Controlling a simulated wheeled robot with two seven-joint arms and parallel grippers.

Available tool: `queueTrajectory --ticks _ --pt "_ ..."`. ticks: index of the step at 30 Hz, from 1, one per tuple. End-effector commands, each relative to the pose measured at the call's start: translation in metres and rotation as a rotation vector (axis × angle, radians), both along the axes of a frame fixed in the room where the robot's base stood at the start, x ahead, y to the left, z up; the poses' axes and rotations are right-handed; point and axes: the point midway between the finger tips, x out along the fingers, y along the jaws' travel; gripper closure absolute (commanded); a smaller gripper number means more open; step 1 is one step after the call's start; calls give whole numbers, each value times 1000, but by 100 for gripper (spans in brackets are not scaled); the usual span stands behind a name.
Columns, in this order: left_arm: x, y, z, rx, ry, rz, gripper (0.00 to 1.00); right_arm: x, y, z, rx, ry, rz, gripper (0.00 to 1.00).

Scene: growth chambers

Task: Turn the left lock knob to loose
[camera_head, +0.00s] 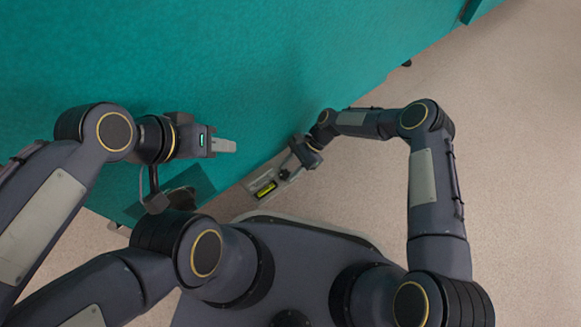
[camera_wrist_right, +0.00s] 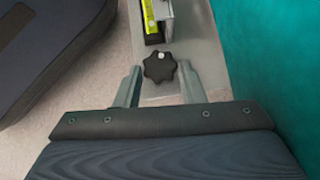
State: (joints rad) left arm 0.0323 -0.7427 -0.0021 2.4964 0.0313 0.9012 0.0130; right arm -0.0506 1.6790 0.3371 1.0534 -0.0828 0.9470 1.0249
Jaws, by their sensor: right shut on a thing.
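The black lobed lock knob (camera_wrist_right: 160,67) sits on a grey metal plate (camera_wrist_right: 205,50) in the right wrist view. My right gripper (camera_wrist_right: 161,72) has one finger on each side of the knob and is shut on it. In the head view the knob (camera_head: 284,174) is a small dark spot just below my right gripper (camera_head: 297,160). My left gripper (camera_head: 224,146) is over the teal surface, apart from the knob; its fingers overlap from this angle, so its opening is unclear. The knob's loose or tight position cannot be read.
A yellow-marked strip (camera_head: 266,189) lies beside the knob on the bracket, and shows in the wrist view (camera_wrist_right: 150,18). A large teal panel (camera_head: 250,60) fills the upper left. The speckled floor (camera_head: 520,130) is open on the right.

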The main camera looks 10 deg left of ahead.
Motion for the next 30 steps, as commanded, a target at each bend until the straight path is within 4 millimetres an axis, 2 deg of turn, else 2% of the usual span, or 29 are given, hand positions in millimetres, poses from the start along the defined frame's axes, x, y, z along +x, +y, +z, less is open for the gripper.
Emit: queueTrajectory --ticks 3,4,6,15,24,30 --pt "0 0 0 0 0 0 64 1 0 -1 -1 -5 -3 87" --pt "0 0 0 0 0 0 64 1 0 -1 -1 -5 -3 60" --pt "0 0 0 0 0 0 64 1 0 -1 -1 -4 -4 55" --pt "0 0 2 0 0 0 64 3 -2 3 -1 -2 -2 55" --pt "0 0 21 0 0 0 64 27 -24 38 -2 -4 -4 55" --pt "0 0 27 0 0 0 64 39 -36 53 -2 -4 -3 55"
